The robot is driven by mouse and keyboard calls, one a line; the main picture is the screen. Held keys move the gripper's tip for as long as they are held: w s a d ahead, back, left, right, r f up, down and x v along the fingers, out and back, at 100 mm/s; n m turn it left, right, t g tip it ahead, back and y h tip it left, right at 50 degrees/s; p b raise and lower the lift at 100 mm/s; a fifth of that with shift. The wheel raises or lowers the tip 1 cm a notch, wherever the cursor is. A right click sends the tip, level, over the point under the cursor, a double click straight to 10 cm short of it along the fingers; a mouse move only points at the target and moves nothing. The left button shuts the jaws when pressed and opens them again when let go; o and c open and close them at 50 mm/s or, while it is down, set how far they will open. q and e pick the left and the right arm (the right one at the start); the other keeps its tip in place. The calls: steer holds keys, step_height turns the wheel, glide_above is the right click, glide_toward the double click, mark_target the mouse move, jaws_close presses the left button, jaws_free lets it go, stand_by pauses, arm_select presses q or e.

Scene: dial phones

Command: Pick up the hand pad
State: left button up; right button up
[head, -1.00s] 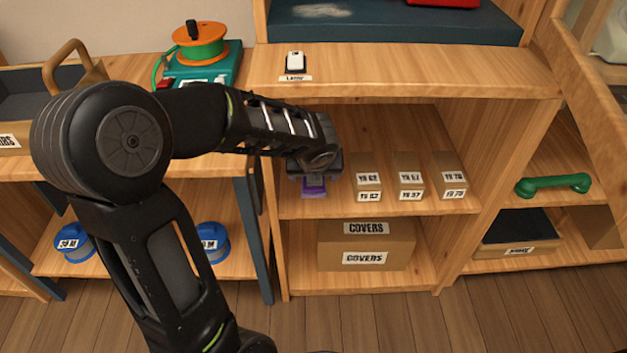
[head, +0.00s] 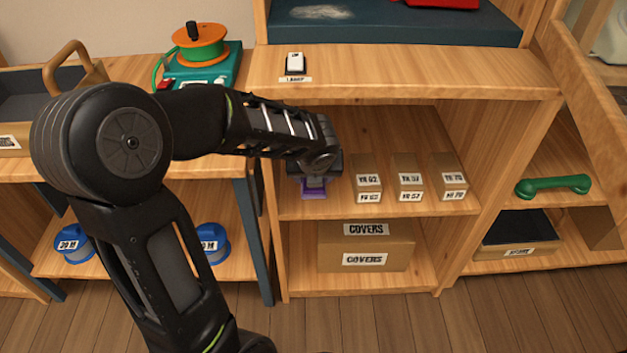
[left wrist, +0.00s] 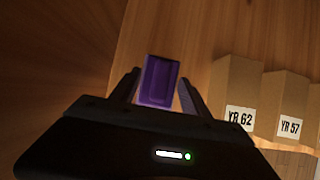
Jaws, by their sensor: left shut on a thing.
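A purple block-like thing, which I take to be the hand pad, shows between the fingers of my left gripper (left wrist: 160,92) in the left wrist view. The purple pad (left wrist: 160,78) is shut between both fingers there. In the head view the purple pad (head: 313,188) shows just below the end of my left gripper (head: 314,178), at the left of the middle shelf (head: 340,206). Part of it is hidden by the gripper. I cannot tell whether it touches the shelf. My right gripper is not in view.
Several small labelled boxes (head: 409,178) stand on the same shelf, just right of the gripper. A COVERS box (head: 345,253) stands on the shelf below. The upper board (head: 420,82) runs above my arm. A green handset (head: 553,186) lies farther right.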

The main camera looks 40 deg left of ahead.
arm_select(q)
steer(key=shift+r, duration=0.1)
steer(key=shift+r+p, duration=0.9)
steer(key=s+d+b, duration=0.7)
steer(key=s+d, duration=0.4)
steer(key=s, duration=0.3)
steer(key=shift+s+f+b, duration=0.15)
steer(key=shift+f+b, duration=0.1)
steer(key=shift+b, duration=0.05)
